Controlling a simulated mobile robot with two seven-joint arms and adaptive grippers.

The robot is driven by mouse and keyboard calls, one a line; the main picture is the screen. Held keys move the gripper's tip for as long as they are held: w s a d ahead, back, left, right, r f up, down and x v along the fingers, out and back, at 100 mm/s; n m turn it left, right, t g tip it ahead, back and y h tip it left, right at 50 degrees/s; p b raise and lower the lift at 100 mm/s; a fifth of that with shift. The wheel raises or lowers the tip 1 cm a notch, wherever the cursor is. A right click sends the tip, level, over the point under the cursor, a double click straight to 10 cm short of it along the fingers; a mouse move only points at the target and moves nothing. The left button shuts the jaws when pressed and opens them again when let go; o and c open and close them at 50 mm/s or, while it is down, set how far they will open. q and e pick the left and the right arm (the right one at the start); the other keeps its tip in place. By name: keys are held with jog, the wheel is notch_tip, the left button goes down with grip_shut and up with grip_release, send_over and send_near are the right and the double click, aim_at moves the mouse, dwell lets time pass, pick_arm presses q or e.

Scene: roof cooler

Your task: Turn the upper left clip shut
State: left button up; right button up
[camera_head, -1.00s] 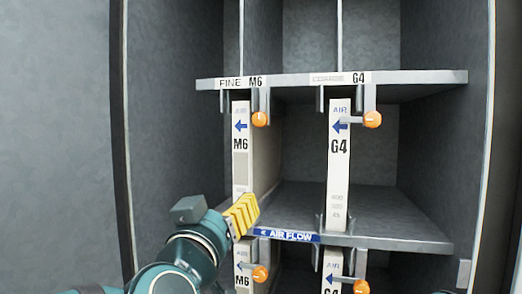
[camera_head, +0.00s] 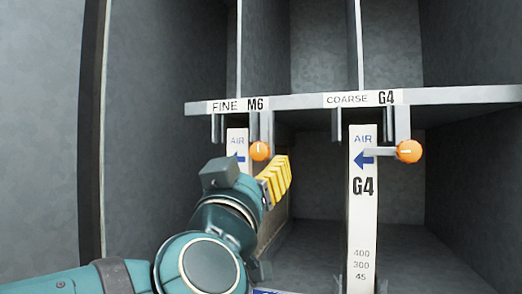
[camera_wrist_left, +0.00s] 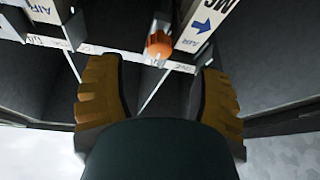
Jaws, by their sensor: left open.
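The upper left clip (camera_head: 260,151) has a round orange knob with an upright white mark. It hangs below the FINE M6 shelf label, at the right edge of the white M6 filter (camera_head: 237,141). My left gripper (camera_head: 277,178) is open, its yellow fingers just below and in front of this knob in the head view. In the left wrist view, the orange knob (camera_wrist_left: 159,45) shows ahead between the two spread fingers (camera_wrist_left: 159,72), apart from both. The lower M6 filter is hidden behind my arm. My right gripper is not in view.
The upper right clip (camera_head: 409,151) has its bar across the G4 filter (camera_head: 362,215). The metal shelf edge (camera_head: 300,102) runs just above both clips. The cabinet's left wall (camera_head: 160,120) is beside my arm. Open space lies between the filters.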

aim_at(259, 155)
pick_arm(q)
jog(key=p+x, duration=0.1)
jog(key=x, duration=0.6)
jog(key=shift+w+r, duration=0.15)
jog(key=shift+w, duration=0.25)
grip_shut()
